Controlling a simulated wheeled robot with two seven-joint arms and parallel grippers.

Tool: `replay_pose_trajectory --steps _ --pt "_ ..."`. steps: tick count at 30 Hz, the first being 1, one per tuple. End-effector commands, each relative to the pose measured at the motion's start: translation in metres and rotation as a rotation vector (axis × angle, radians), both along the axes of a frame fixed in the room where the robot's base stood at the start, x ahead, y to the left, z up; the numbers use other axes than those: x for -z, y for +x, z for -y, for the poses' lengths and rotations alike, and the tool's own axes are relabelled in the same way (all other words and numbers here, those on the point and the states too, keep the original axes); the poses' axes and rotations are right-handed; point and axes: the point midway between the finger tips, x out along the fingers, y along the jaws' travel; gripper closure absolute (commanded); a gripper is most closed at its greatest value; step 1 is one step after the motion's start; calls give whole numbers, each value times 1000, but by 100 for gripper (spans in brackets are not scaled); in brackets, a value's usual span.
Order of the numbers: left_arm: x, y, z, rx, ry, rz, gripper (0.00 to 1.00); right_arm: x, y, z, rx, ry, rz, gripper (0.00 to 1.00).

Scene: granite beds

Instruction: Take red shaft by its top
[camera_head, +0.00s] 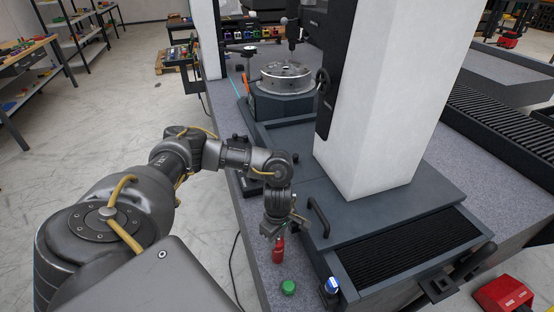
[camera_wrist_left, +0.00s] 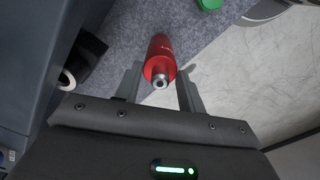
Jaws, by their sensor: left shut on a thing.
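The red shaft (camera_head: 278,252) stands upright on the granite ledge in the head view, its upper end under my left gripper (camera_head: 281,232). In the left wrist view the red shaft (camera_wrist_left: 161,57) shows its metal tip between the two fingers of my left gripper (camera_wrist_left: 160,84), which is shut on it. The lower end of the shaft looks to be at the granite surface; I cannot tell whether it touches. My right gripper is not in view.
A dark machine base with a handle (camera_head: 318,217) and a white column (camera_head: 372,110) stand to the right. The ledge's edge is close on the left.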

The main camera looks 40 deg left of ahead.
Motion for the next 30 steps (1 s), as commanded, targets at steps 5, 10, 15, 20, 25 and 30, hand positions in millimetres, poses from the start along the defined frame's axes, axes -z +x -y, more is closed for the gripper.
replay_pose_trajectory --steps 5,10,15,20,25,30 --pt "-2 1 0 0 -1 1 90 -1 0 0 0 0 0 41" --pt "-6 1 0 0 -1 2 90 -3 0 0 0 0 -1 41" --pt "-12 1 0 1 0 1 90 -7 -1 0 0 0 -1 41" --pt "-16 0 0 1 0 1 90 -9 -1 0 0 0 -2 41" --pt "-16 0 0 0 0 1 90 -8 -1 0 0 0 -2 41" --pt "-21 1 0 0 -1 2 90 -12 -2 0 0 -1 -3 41"
